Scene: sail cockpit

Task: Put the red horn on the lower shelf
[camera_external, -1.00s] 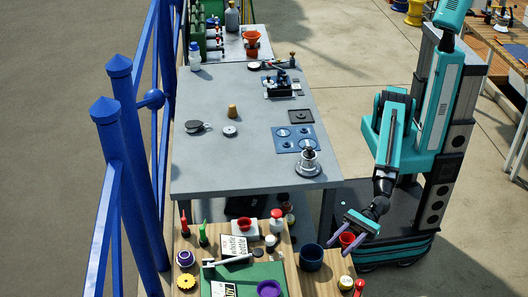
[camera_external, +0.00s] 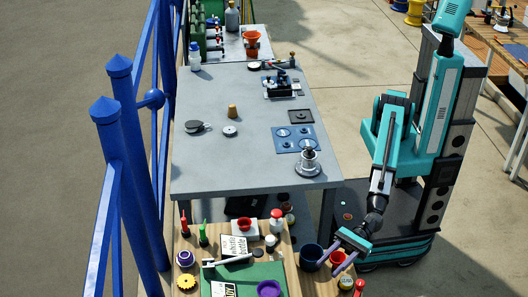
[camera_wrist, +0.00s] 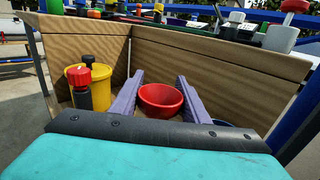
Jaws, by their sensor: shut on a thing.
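The red horn (camera_external: 337,258), a flared red cup shape from this side, is between the purple fingers of my gripper (camera_external: 338,252). In the wrist view the horn (camera_wrist: 160,98) shows its open round rim upward between the two fingers (camera_wrist: 160,80). My gripper is shut on it. The wooden lower shelf (camera_external: 318,285) is at the bottom of the outside view, and its low walls (camera_wrist: 210,65) fill the wrist view. The horn is at or just above this shelf; its underside is hidden, so I cannot tell whether it touches.
A dark blue pot (camera_external: 312,256) stands close left of the horn. A yellow pot (camera_external: 346,282) and a red-topped bottle (camera_external: 360,285) stand at the shelf's right; they also show at the wrist view's left. The grey table (camera_external: 240,160) lies behind.

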